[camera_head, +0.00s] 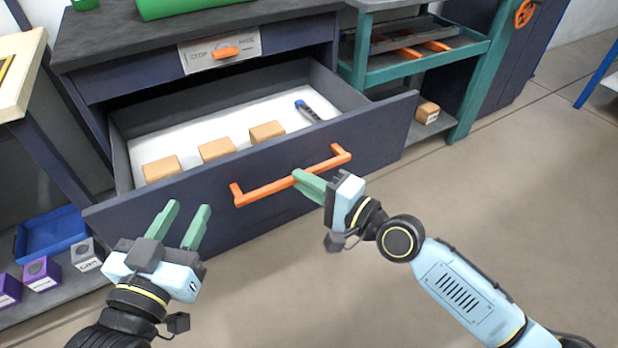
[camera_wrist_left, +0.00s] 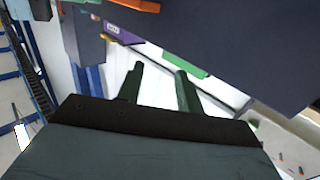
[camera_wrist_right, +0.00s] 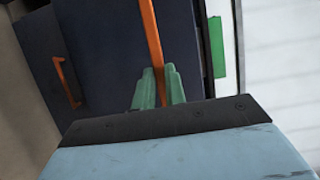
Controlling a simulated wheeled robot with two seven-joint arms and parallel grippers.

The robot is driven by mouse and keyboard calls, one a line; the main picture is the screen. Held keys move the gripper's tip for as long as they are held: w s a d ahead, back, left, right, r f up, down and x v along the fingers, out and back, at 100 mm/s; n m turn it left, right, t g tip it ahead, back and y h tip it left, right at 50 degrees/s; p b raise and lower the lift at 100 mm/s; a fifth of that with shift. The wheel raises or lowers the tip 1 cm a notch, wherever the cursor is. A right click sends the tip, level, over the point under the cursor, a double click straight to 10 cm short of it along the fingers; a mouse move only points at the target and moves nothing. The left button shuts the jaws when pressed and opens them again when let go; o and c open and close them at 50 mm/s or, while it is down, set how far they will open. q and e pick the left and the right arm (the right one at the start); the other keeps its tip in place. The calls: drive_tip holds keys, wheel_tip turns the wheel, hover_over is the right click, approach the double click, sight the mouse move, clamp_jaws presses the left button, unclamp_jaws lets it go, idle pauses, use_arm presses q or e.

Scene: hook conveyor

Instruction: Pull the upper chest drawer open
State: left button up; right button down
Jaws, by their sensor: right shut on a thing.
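The dark blue chest drawer (camera_head: 330,180) stands pulled well out below the chest's top panel. Its orange bar handle (camera_head: 270,190) runs along the front; it also shows in the right wrist view (camera_wrist_right: 150,35). My right gripper (camera_head: 300,177) is shut on this handle near its middle, with the bar between its green fingers in the right wrist view (camera_wrist_right: 158,75). My left gripper (camera_head: 188,206) is open and empty, in front of the drawer's left part. In the left wrist view its fingers (camera_wrist_left: 160,68) stand apart with nothing between them.
The drawer holds several tan blocks (camera_head: 217,149) and a blue-black tool (camera_head: 308,110). A sign with an orange part (camera_head: 226,52) is on the panel above. A teal shelf unit (camera_head: 470,80) stands right. A blue tray (camera_head: 52,232) lies low left. The floor in front is clear.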

drive_tip(key=c, duration=1.4)
unclamp_jaws()
drive_tip(key=shift+c, duration=0.2)
